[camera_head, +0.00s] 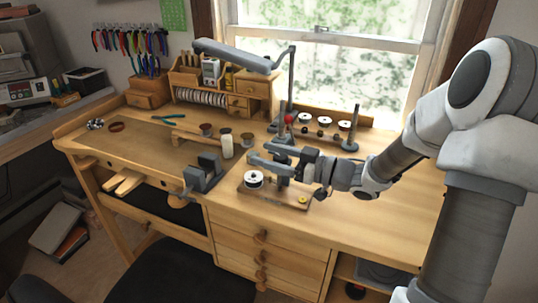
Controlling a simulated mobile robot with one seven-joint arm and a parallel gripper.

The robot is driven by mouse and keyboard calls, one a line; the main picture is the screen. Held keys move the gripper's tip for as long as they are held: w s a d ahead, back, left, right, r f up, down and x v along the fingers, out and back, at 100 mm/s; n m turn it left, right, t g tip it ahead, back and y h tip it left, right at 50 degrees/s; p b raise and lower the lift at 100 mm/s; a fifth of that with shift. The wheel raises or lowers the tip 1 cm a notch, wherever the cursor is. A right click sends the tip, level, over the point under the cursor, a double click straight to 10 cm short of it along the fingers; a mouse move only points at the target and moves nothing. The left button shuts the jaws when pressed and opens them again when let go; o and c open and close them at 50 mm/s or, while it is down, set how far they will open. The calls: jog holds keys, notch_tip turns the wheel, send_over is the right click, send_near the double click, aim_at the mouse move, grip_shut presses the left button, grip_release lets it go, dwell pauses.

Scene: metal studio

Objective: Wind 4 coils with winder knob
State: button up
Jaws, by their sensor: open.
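My gripper (259,153) reaches in from the right over the workbench, its fingers apart and pointing left. It is above and behind a small wooden winder base (276,193) near the bench's front edge. A white spool with a dark hub (253,180) sits at the left of this base, and a small yellow round part (303,199) sits at its right end. A red ball (289,118) shows just behind my gripper; I cannot tell whether it is the winder knob. My gripper and wrist hide part of the winder. No turns of wire can be made out.
A rack with several white-topped spools (325,121) stands by the window. A grey vise (205,174) is left of the winder. A cream cylinder (227,146) and small spools (206,129) stand behind it. A grey lamp (235,55) overhangs the bench. The bench's right side (400,222) is clear.

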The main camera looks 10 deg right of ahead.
jog(key=shift+c, duration=0.3)
grip_shut()
jog(key=shift+m+t+h, duration=0.4)
jog(key=shift+t, duration=0.1)
